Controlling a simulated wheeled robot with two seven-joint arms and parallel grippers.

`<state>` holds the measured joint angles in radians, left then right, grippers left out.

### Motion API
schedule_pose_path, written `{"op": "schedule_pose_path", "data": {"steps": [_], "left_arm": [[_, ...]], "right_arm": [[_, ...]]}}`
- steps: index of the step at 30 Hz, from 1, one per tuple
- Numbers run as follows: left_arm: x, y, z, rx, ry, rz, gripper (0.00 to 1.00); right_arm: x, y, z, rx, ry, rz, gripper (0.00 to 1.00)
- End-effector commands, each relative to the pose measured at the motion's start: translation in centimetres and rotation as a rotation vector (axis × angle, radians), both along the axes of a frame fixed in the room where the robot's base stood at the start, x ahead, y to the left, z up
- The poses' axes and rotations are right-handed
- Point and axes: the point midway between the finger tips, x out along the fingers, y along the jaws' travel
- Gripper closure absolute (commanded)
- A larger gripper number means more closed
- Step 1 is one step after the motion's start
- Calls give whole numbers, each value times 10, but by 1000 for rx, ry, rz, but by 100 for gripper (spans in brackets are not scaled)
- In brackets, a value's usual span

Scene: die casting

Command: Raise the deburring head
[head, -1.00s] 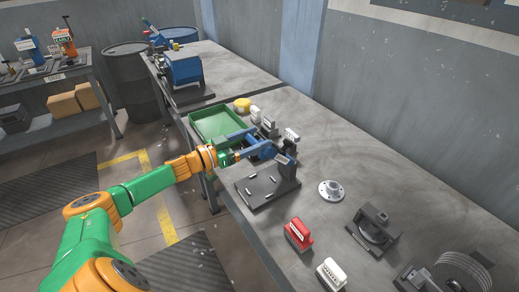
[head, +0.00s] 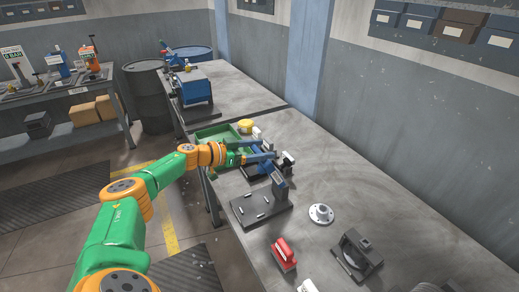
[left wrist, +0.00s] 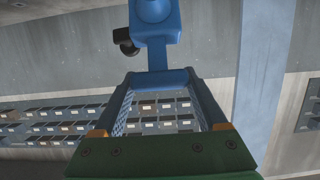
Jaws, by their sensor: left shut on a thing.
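The deburring stand has a dark base plate (head: 258,213) with small pins and a dark upright post (head: 280,189) on the bench. A blue arm, which appears to be the deburring head (head: 263,163), slants up and left from near the post top. My left gripper (head: 273,150) is at its upper end, with blue fingers reaching right. In the left wrist view, the fingers (left wrist: 161,90) are shut on a blue crossbar (left wrist: 160,77) joined to a blue rounded body (left wrist: 154,14) with a dark knob. The fingers partly hide the blue arm in the head view.
A green tray (head: 208,134) lies left of the gripper and a yellow round item (head: 246,126) behind it. The far right bench is clear.

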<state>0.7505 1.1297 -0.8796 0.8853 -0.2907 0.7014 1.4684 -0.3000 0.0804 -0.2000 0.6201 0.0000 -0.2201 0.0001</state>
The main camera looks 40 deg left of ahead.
Motion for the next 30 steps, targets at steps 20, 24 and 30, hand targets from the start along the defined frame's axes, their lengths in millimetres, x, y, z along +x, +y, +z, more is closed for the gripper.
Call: {"op": "schedule_pose_path", "data": {"steps": [20,24,30], "left_arm": [[-30,12,1,6,8,-2,0],[-49,20,5,6,9,-3,0],[-62,25,13,4,6,-5,0]], "right_arm": [[0,0,-9,1,0,0,32],[0,0,-19,1,0,0,32],[0,0,-25,1,0,0,32]]}}
